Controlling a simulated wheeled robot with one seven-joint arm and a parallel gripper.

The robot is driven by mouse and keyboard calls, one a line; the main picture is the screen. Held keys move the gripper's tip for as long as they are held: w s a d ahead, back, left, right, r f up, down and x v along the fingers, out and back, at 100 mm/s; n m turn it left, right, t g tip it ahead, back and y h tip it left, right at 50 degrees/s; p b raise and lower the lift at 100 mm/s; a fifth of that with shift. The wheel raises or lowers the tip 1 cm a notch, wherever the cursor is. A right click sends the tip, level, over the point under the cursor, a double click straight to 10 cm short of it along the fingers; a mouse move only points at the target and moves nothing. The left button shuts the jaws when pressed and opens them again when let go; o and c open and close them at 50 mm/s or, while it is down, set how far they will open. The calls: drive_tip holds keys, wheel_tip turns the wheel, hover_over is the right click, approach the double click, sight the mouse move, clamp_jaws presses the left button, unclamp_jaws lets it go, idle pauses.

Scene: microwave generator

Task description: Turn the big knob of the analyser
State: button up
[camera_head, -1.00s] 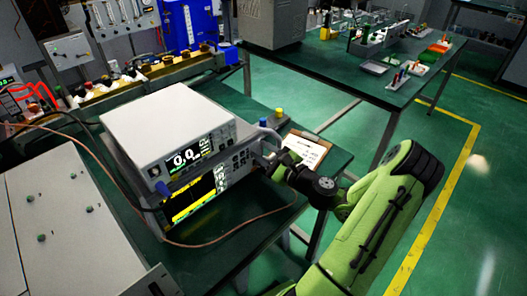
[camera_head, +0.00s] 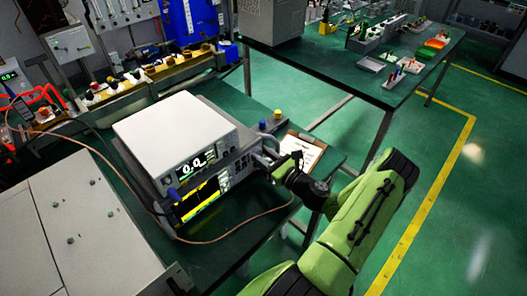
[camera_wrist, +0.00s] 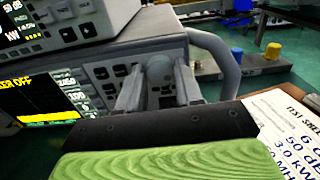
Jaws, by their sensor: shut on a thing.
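The analyser (camera_head: 228,177) is the lower box of a stack on the dark green bench, with a yellow-and-black screen. In the wrist view its front panel (camera_wrist: 95,75) shows buttons and a lit screen (camera_wrist: 32,97). Its big grey knob (camera_wrist: 160,68) is at the right of the panel. My gripper (camera_wrist: 158,84) has one finger on each side of the knob and is shut on it. In the head view my gripper (camera_head: 264,161) is at the analyser's right front end, and the knob is hidden there.
A white instrument (camera_head: 178,130) reading 0.0 sits on the analyser. A grey handle (camera_wrist: 222,55) curves close to my right finger. A clipboard (camera_head: 303,148) and blue and yellow buttons (camera_head: 270,122) lie to the right. A brown cable (camera_head: 235,238) crosses the bench front.

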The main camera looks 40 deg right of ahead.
drive_tip(key=shift+f+m, duration=0.1)
drive_tip(key=shift+m, duration=0.2)
drive_tip(key=o, duration=1)
drive_tip(key=shift+o, duration=0.2)
drive_tip(key=shift+s, duration=0.1)
drive_tip(key=s+p, duration=0.1)
drive_tip(key=s, duration=1.4)
drive_tip(key=shift+s+d, duration=0.25)
drive_tip(key=shift+s, duration=0.05)
